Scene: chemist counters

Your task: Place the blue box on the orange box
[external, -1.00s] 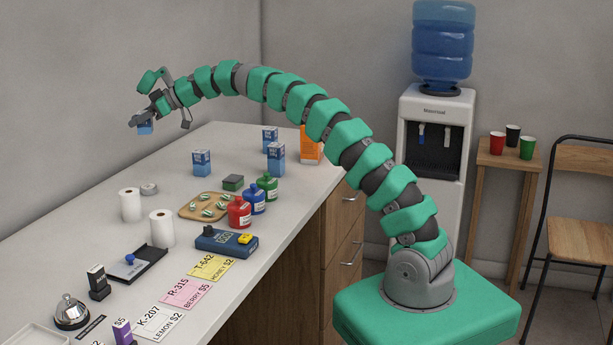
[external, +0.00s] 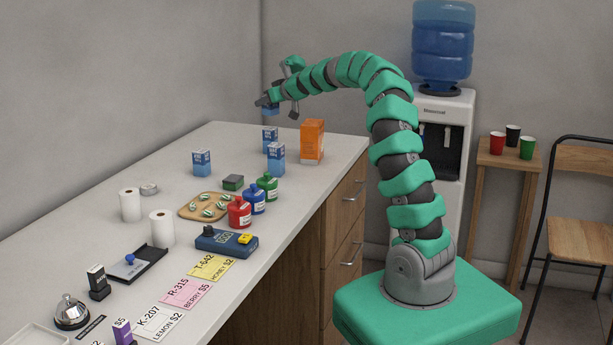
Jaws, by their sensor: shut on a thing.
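My gripper (external: 268,103) is shut on a small blue box (external: 271,110) and holds it in the air above the far end of the counter. Most of the held box is hidden by the gripper. The orange box (external: 312,142) stands upright on the counter's far right corner, to the right of and below the gripper. The gripper is apart from it. Other blue-and-white boxes stand on the counter: one at the back (external: 270,139), one in front of it (external: 276,160), and one further left (external: 202,162).
Red (external: 239,212), blue (external: 257,201) and green (external: 267,187) bottles stand near the counter's front edge. The counter (external: 235,140) is clear behind the blue boxes.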

